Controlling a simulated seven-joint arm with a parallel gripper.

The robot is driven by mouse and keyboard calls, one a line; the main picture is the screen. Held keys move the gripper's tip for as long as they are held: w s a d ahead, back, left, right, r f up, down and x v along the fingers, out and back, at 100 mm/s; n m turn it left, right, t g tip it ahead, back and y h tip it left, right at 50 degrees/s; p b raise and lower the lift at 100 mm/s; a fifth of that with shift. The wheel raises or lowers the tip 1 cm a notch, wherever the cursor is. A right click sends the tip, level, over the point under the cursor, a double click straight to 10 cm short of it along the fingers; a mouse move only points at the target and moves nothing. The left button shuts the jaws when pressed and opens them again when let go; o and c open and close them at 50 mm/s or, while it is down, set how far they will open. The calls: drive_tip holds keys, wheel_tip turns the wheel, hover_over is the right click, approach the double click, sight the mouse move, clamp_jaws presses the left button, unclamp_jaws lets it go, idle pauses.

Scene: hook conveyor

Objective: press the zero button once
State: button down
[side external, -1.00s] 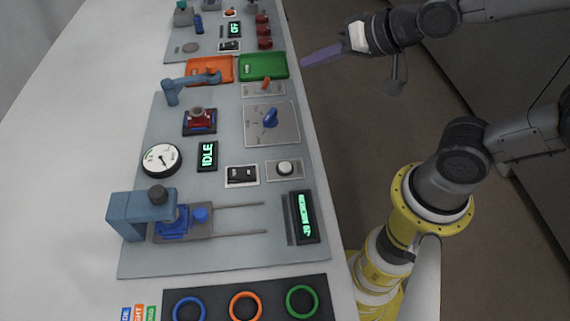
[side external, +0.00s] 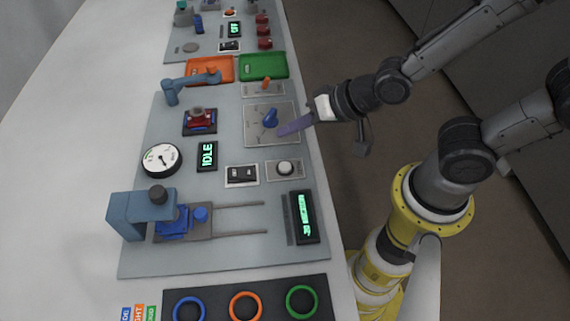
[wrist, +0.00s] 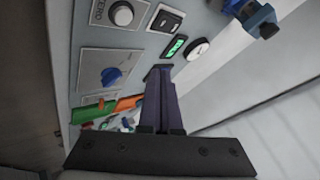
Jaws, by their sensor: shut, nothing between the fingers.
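The zero button (side external: 285,168) is a round white cap on a small grey plate on the panel. In the wrist view the zero button (wrist: 122,14) is at the top left, with the word ZERO beside it. My gripper (side external: 281,133) has purple fingers, shut and empty. In the side view its tips appear over the right part of the blue knob's plate, farther up the panel than the button. In the wrist view my gripper (wrist: 158,72) points away from the camera, apart from the button. The fingers' height above the panel is hard to tell.
The blue knob (side external: 270,118) is close to my fingertips. A black rocker switch (side external: 241,174) and an IDLE display (side external: 207,155) are left of the button. A lit display (side external: 304,215) is nearer the camera. Orange (side external: 210,70) and green (side external: 263,66) trays are farther back.

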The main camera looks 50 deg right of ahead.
sight(290, 168)
drive_tip(key=shift+f, duration=4.35)
drive_tip(key=shift+f, duration=0.4)
drive_tip(key=shift+f, duration=0.45)
drive_tip(key=shift+r, duration=0.85)
drive_tip(key=shift+r, duration=2.55)
